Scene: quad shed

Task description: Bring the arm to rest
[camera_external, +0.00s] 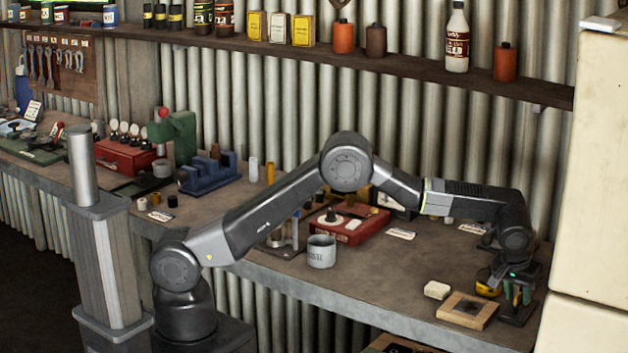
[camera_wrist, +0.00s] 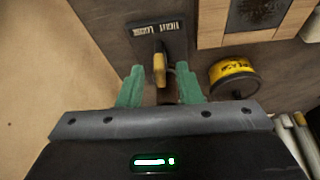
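My arm reaches out over the right end of the bench, with my gripper (camera_external: 517,292) low near the bench top. In the wrist view the two green fingers of my gripper (camera_wrist: 160,82) stand apart. A small yellow-tipped lever (camera_wrist: 159,68) shows in the gap between them, with space visible on both sides of it. The lever is on a dark plate (camera_wrist: 146,42) with a white label. Whether a finger touches the lever lower down is hidden.
A yellow round tin (camera_wrist: 233,77) is close to the right finger. A wooden frame with a dark centre (camera_external: 467,310) and a white block (camera_external: 437,290) lie left of my gripper. A cream cabinet (camera_external: 590,180) stands close on the right. A grey cup (camera_external: 321,252) stands below my arm.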

